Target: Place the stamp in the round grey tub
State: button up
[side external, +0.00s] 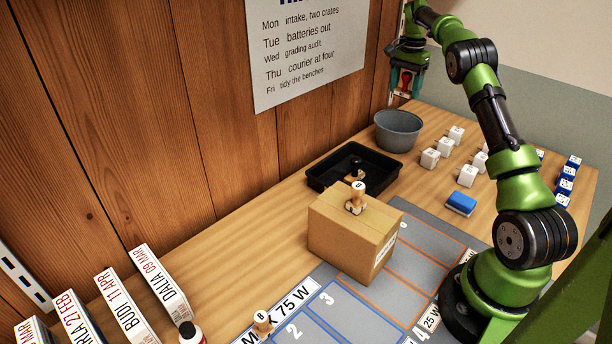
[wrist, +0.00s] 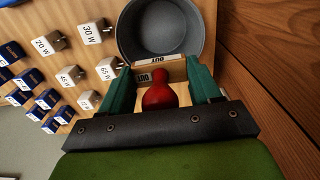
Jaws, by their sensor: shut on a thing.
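My gripper (wrist: 162,80) is shut on a stamp with a red knob (wrist: 159,97) and a pale wooden base marked OUT. In the side view, my gripper (side external: 406,82) holds the stamp up in the air, above and beyond the round grey tub (side external: 398,145). The tub stands on the bench near the wooden wall. In the wrist view, the tub (wrist: 126,42) lies just past the fingertips, and the part of its inside that shows looks empty. The stamp's base hides part of the tub's near rim there.
Other stamps stand on a cardboard box (side external: 344,240), in a black tray (side external: 325,180) and by the grey mat (side external: 408,222). White chargers (side external: 430,158), blue blocks (side external: 566,186) and a blue eraser-like block (side external: 461,203) lie right of the tub. The wooden wall (wrist: 270,70) is close.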

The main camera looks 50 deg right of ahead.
aim_at(400, 116)
jog(key=shift+f, duration=4.95)
jog(key=o, duration=1.1)
jog(key=shift+r, duration=3.55)
